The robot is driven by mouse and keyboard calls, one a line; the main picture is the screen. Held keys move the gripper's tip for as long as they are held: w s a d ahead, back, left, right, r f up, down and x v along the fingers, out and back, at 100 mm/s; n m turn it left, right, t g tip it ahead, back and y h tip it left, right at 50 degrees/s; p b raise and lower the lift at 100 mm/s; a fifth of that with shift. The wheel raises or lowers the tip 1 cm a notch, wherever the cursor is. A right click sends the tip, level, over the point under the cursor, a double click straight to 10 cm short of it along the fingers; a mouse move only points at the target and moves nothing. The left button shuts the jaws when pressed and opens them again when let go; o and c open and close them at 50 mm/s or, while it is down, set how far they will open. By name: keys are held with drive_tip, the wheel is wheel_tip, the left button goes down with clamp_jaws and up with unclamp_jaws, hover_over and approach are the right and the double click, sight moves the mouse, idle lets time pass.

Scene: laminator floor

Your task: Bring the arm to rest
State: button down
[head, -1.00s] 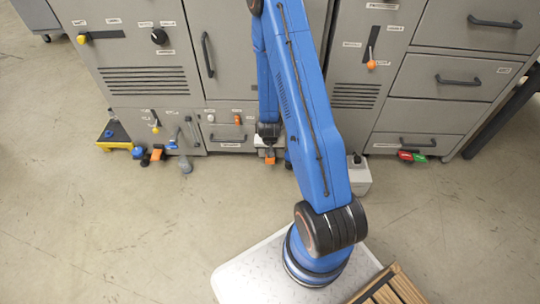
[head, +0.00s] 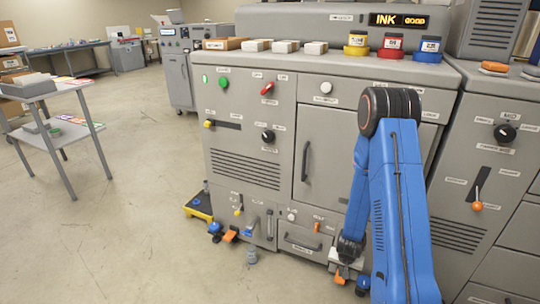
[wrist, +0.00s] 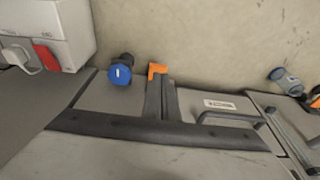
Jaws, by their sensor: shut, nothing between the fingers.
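My blue arm (head: 395,210) hangs folded in front of the grey machine (head: 255,180), elbow up and forearm pointing down. My gripper (head: 341,276) has orange tips and is shut and empty. It is low, just right of a small drawer with a dark handle (head: 301,244), near a blue knob (head: 363,283). I cannot tell if it touches anything. In the wrist view an orange-tipped grey piece stands mid-picture beside the blue knob (wrist: 120,75); I cannot tell if it is my finger. The drawer handle (wrist: 230,117) is to its right.
A pale box with a red switch (wrist: 45,57) is close at the wrist view's left. Levers and an orange knob (head: 230,236) stick out low on the machine, beside a yellow-edged tray (head: 198,208). Open floor (head: 120,225) lies left, with a table (head: 62,135).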

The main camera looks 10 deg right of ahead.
drive_tip(key=s+a+r+n+t+y, duration=0.1)
drive_tip(key=a+r, duration=0.2)
drive_tip(key=r, duration=0.7)
drive_tip(key=s+a+r+n, duration=0.1)
drive_tip(key=a+r, duration=0.2)
drive_tip(key=r, duration=0.7)
drive_tip(key=s+a+r+n+t+y, duration=0.1)
drive_tip(key=a+r+n, duration=0.15)
drive_tip(key=r, duration=0.75)
drive_tip(key=s+a+r+n, duration=0.1)
drive_tip(key=s+a+r, duration=0.1)
drive_tip(key=s+r, duration=0.7)
drive_tip(key=s+a+r+n, duration=0.1)
drive_tip(key=s+a+r, duration=0.1)
drive_tip(key=s+r, duration=0.7)
drive_tip(key=s, duration=0.4)
drive_tip(key=shift+s, duration=0.4)
drive_tip(key=c, duration=2.5)
unclamp_jaws()
drive_tip(key=shift+r, duration=0.1)
